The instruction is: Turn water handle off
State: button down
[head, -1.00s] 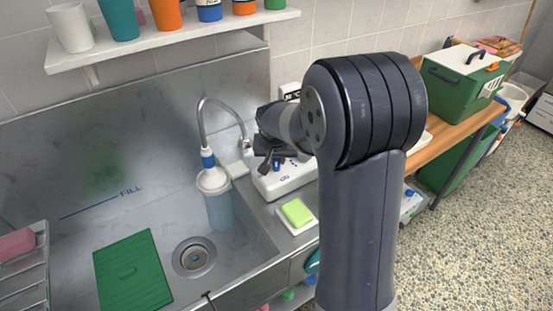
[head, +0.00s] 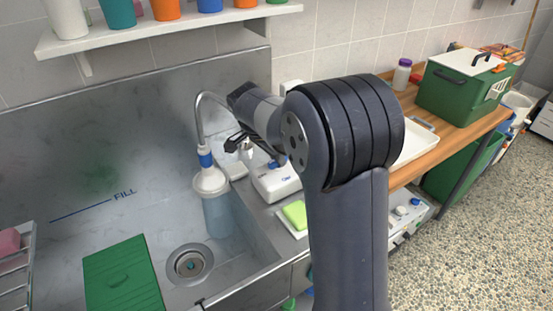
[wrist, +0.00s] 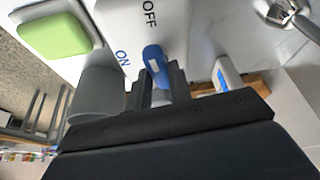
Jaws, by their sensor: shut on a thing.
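The white water control box (head: 284,184) stands at the right rim of the sink, with "ON" readable on its front. The wrist view shows its white face (wrist: 185,30) with "OFF" and "ON" printed on it. The blue water handle (wrist: 154,62) sits between my fingers close to "ON". My gripper (wrist: 158,88) is shut on it. In the head view my gripper (head: 240,146) shows dark fingers above the box, beside the faucet base, and my arm hides part of it. The exact angle of the handle is hard to tell.
A curved faucet (head: 200,108) feeds a clear container with a white lid (head: 211,182) in the steel sink. A green sponge (head: 295,214) lies right of the sink. A green board (head: 122,280) lies in the sink. A green box (head: 462,90) stands on the wooden bench.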

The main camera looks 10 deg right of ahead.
jog(key=shift+w+m+g, duration=0.1)
jog(key=shift+m+g, duration=0.2)
jog(key=shift+m, duration=0.5)
jog(key=c, duration=1.3)
grip_release()
jog(key=v, duration=1)
jog(key=shift+a+r, duration=0.3)
jog(key=shift+r, duration=0.05)
